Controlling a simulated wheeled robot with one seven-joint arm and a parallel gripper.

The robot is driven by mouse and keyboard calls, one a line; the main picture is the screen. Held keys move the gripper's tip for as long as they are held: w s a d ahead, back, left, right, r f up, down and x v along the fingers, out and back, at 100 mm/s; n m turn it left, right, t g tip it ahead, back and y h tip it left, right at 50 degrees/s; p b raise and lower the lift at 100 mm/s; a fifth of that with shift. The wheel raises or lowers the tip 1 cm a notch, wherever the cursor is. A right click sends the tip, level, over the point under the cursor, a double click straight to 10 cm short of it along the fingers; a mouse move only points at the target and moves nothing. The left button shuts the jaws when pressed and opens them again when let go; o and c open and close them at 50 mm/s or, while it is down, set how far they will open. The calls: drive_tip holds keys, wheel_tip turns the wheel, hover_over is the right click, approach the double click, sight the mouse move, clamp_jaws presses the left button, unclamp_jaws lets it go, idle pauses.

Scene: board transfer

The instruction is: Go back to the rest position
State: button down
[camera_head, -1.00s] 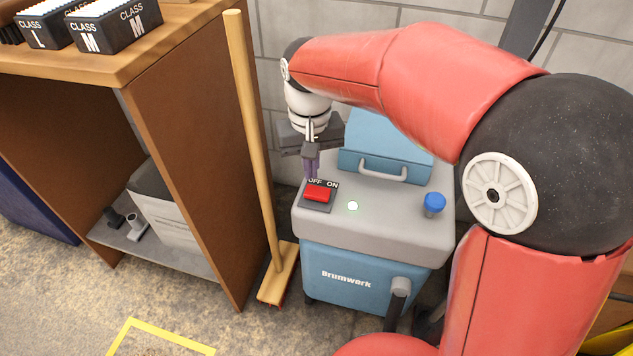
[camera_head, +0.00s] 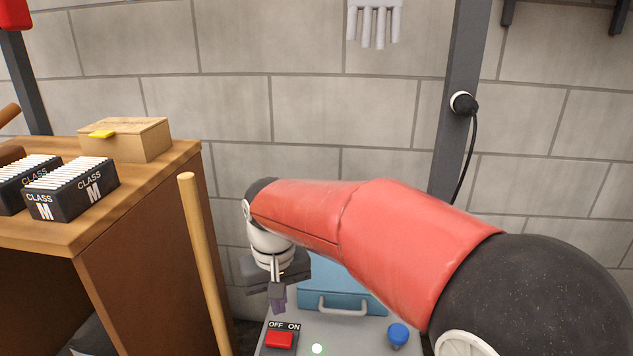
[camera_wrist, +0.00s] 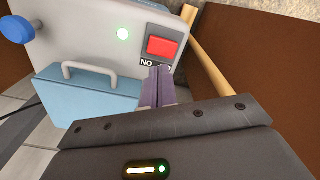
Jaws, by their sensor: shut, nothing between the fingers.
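My gripper (camera_head: 278,304) is shut and empty. It hangs just above the grey machine top (camera_head: 345,330), a little behind the red switch (camera_head: 279,340) marked OFF and ON. My red arm reaches across from the right of the head view. In the wrist view, my purple fingertips (camera_wrist: 158,72) are together close to the red switch (camera_wrist: 162,47), seen from the opposite side. A green light (camera_head: 317,349) glows beside the switch.
A block wall is behind.

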drive_tip(key=s+d+r+m+t, duration=0.1)
drive_tip(key=s+d+r, duration=0.15)
drive_tip(key=d, duration=0.55)
drive_tip(key=s+d+r+m+t, duration=0.2)
drive_tip(key=s+d, duration=0.1)
drive_tip(key=d, duration=0.4)
drive_tip(key=s+d+f+m+t, duration=0.1)
drive_tip(key=s+d+f+t, duration=0.1)
drive_tip(key=s+d, duration=0.7)
drive_tip(key=shift+m, duration=0.4)
drive_tip(key=shift+s+d+r, duration=0.1)
